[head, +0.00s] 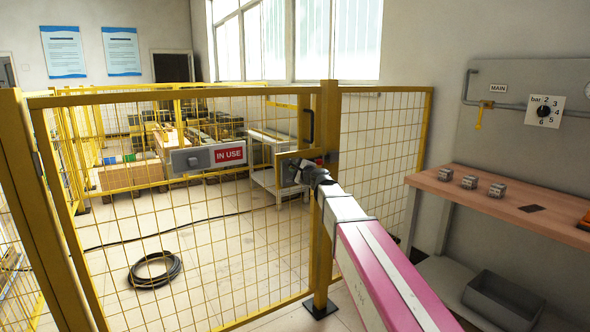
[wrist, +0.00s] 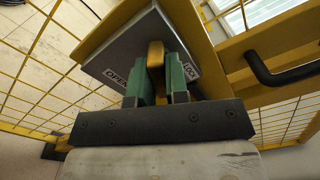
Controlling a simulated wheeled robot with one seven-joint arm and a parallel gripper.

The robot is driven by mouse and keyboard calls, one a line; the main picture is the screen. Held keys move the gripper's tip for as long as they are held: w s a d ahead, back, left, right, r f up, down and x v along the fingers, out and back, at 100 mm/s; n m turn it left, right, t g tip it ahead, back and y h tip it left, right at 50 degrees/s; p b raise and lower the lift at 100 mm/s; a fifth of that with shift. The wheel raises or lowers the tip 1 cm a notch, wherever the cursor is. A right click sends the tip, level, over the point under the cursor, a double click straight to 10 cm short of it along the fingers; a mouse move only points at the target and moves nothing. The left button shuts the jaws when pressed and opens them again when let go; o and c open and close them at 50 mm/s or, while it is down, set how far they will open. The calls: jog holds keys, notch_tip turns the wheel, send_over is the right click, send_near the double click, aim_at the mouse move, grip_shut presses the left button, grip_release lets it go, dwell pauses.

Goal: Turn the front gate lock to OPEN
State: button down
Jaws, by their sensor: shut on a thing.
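The front gate lock is a grey plate (wrist: 112,62) on the yellow gate post, seen in the wrist view. It has an OPEN label (wrist: 116,78) on the left and a LOCK label (wrist: 193,72) on the right. A yellow lock knob (wrist: 155,54) stands out between the labels. My gripper (wrist: 161,84) has its green fingers on both sides of the knob, shut on it. The fingers hide part of the knob and plate, so I cannot tell exactly which label it points to. In the head view my gripper (head: 303,172) is at the gate post, and the lock is mostly hidden.
The yellow mesh gate (head: 160,220) stands closed, with a red IN USE sign (head: 229,155) and a dark handle (head: 309,124). It also shows in the wrist view (wrist: 275,72). A wooden bench (head: 450,186) with metal blocks is at right. A coiled black hose (head: 154,270) lies behind the mesh.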

jog(key=m, duration=0.6)
jog(key=shift+m, duration=0.3)
jog(key=m, duration=0.6)
jog(key=shift+a+f, duration=0.1)
jog(key=shift+m, duration=0.3)
jog(key=c, duration=1.1)
grip_release()
jog(key=shift+s, duration=0.1)
jog(key=v, duration=1)
jog(key=shift+s+d, duration=0.3)
